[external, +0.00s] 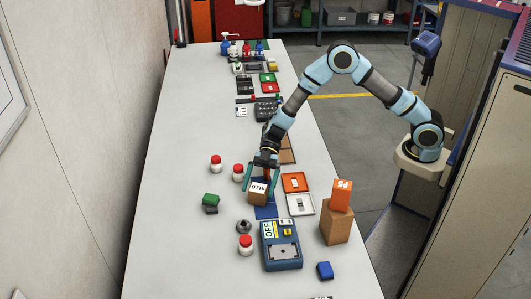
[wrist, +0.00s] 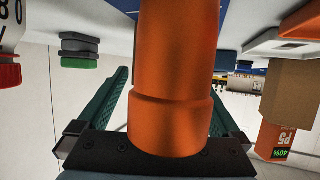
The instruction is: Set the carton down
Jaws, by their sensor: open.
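A small brown carton with a white label reading M10 (external: 257,195) sits at the blue mat (external: 265,212). It does not show in the wrist view, where an orange cylinder (wrist: 172,70) fills the middle. My gripper (external: 263,186) is low over the table at the carton, pointing down. Its green fingers are apart, one on either side of the orange cylinder in the wrist view (wrist: 170,95). I cannot tell whether a finger touches the cylinder or the carton.
An orange box (external: 342,195) stands on a brown block (external: 336,227) at the right. Orange and white trays (external: 295,182) lie beside the mat. A blue OFF device (external: 281,246) lies in front. Red-capped jars (external: 216,163) and a green-and-dark block (external: 210,200) stand left. The far-left tabletop is clear.

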